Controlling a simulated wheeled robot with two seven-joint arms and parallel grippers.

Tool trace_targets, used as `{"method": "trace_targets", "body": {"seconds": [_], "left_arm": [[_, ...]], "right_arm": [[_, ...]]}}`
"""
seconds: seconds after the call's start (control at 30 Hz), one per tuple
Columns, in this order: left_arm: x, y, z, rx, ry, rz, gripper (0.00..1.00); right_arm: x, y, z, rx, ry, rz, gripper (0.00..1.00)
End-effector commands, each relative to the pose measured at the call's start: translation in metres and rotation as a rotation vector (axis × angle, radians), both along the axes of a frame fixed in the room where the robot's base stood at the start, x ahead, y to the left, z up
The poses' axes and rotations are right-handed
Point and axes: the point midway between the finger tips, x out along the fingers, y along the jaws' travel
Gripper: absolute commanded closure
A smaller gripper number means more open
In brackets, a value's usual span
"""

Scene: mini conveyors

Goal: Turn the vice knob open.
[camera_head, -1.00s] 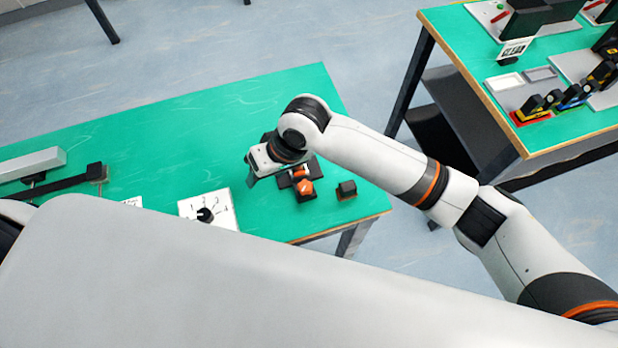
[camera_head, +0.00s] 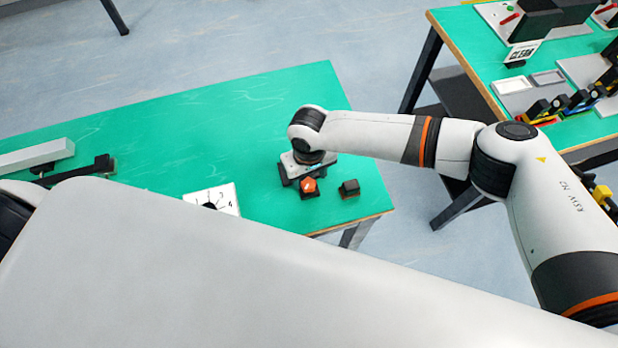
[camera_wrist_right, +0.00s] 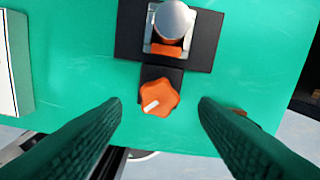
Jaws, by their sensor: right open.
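The vice knob (camera_head: 309,186) is orange and stands on a dark base near the front right corner of the green table. In the right wrist view the lobed knob (camera_wrist_right: 159,97) has a white mark and sits below the dark vice body (camera_wrist_right: 204,45). A silver round-topped piece (camera_wrist_right: 174,18) sits at the vice, beside an orange part. My right gripper (camera_wrist_right: 160,103) is open, its dark fingers apart on both sides of the knob in that view, with nothing between them touching it. In the head view my right wrist hides most of the vice. My left gripper is out of view.
A small dark block (camera_head: 349,188) stands right of the knob, close to the table edge. A white dial panel (camera_head: 226,196) lies to the left. A second table (camera_head: 590,130) with trays and coloured parts stands at the right. The green table's middle is clear.

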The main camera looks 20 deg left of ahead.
Motion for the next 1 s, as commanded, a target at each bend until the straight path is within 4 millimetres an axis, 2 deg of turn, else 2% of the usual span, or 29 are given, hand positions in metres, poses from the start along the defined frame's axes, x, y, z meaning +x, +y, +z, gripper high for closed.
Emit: {"method": "trace_targets", "body": {"seconds": [0.1, 0.2, 0.57, 0.83, 1.0], "left_arm": [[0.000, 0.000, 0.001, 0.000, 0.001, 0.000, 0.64], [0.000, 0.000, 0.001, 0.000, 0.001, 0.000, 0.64], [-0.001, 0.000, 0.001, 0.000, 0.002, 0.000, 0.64], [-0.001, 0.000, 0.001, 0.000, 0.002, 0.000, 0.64], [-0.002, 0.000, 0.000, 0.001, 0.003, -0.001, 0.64]], "right_arm": [[0.000, 0.000, -0.017, -0.001, 0.001, -0.001, 0.46], [0.000, 0.000, -0.026, 0.000, 0.000, -0.001, 0.46], [0.000, 0.001, -0.031, 0.002, -0.001, 0.001, 0.46], [0.000, 0.000, -0.031, 0.001, -0.001, 0.001, 0.88], [0.000, 0.000, -0.031, 0.001, -0.001, 0.007, 0.90]]}}
